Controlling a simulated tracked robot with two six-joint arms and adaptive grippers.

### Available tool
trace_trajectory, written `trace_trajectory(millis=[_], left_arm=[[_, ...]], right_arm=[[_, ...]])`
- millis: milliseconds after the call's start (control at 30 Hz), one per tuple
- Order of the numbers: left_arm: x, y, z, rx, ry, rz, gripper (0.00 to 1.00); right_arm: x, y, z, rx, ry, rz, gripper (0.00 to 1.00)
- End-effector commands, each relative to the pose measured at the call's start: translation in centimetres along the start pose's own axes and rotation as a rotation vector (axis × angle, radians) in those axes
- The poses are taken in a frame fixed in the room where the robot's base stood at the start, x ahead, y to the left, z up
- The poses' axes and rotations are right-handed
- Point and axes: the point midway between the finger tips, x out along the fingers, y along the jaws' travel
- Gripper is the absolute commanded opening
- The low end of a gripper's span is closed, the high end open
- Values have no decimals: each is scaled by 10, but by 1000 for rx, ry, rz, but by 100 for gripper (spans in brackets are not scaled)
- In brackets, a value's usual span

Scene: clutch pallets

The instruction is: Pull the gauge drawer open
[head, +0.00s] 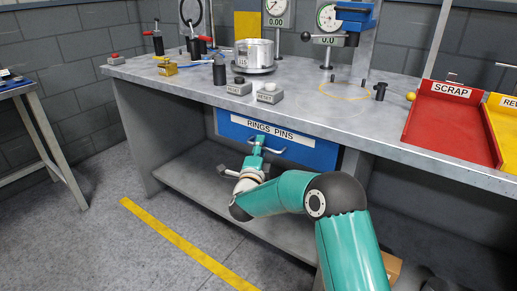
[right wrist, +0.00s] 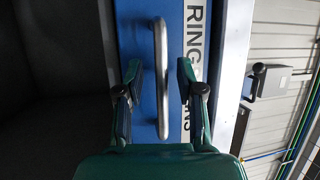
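The gauge drawer (head: 318,153) has a blue front labelled RINGS PINS and sits under the bench top; its front also shows in the right wrist view (right wrist: 136,30). Its grey bar handle (head: 279,151) is partly hidden by my right gripper (head: 257,142) in the head view. In the right wrist view the handle (right wrist: 161,85) stands between the two fingers of my right gripper (right wrist: 159,70). The fingers are open, one on each side, with a gap to the bar on both sides. The drawer looks shut. My left gripper is not in view.
The grey bench top (head: 345,125) overhangs the drawer, and a lower shelf (head: 200,190) lies below. A red SCRAP tray (head: 452,127) and button boxes (head: 270,95) stand on top. The floor (head: 95,240) in front is clear, with a yellow line.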

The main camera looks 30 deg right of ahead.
Motion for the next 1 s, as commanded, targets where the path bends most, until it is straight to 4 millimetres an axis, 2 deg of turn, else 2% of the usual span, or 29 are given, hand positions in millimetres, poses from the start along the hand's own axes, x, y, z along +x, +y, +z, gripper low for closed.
trace_trajectory(millis=[67,200,300,600,633,800,1000], left_arm=[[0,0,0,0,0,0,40],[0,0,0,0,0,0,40],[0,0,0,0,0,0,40],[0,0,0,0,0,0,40],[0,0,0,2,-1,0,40],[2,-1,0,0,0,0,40],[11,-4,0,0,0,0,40]], right_arm=[[0,0,0,0,0,0,37],[0,0,0,0,0,0,14],[0,0,0,0,0,0,0],[0,1,0,-1,1,2,0],[-6,0,7,-1,-4,2,0],[-3,1,3,-1,-2,2,0],[-14,1,16,0,-2,3,0]])
